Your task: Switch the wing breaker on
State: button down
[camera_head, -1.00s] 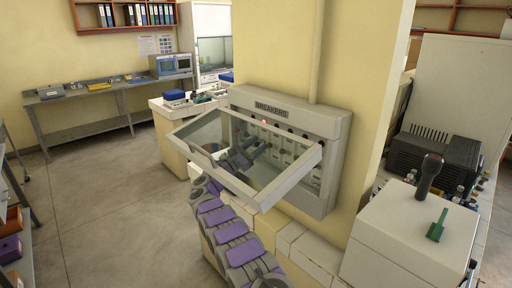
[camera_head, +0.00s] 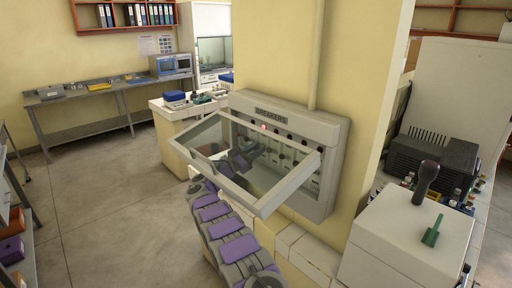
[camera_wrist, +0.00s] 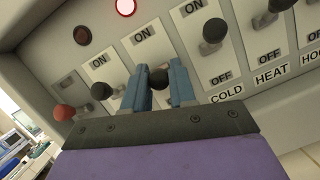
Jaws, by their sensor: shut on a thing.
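The breaker box (camera_head: 334,140), titled BREAKERS, is on the yellow pillar with its clear door (camera_head: 195,137) swung open. My gripper (camera_wrist: 153,84) is inside the box and shut around a black-knobbed breaker lever (camera_wrist: 157,76). This lever's plate shows ON at the top; its lower label is hidden behind my gripper, so I cannot read its name. To its left are another black lever (camera_wrist: 101,91) and a red-knobbed lever (camera_wrist: 63,112). To its right are the COLD lever (camera_wrist: 214,30) and the HEAT lever (camera_wrist: 262,19). The head view shows my gripper (camera_head: 246,158) only small.
A red lamp (camera_wrist: 125,6) glows above the levers; a darker lamp (camera_wrist: 83,35) is left of it. The open door's frame surrounds my arm closely. A white cabinet (camera_head: 405,240) stands at the right. The floor (camera_head: 110,190) at left is clear.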

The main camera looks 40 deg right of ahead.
jog(key=shift+r, duration=0.1)
jog(key=c, duration=1)
grip_release()
jog(key=shift+w, duration=0.1)
jog(key=shift+a, duration=0.15)
jog(key=p+v, duration=0.1)
jog(key=v, duration=0.6)
jog(key=shift+w+a, duration=0.1)
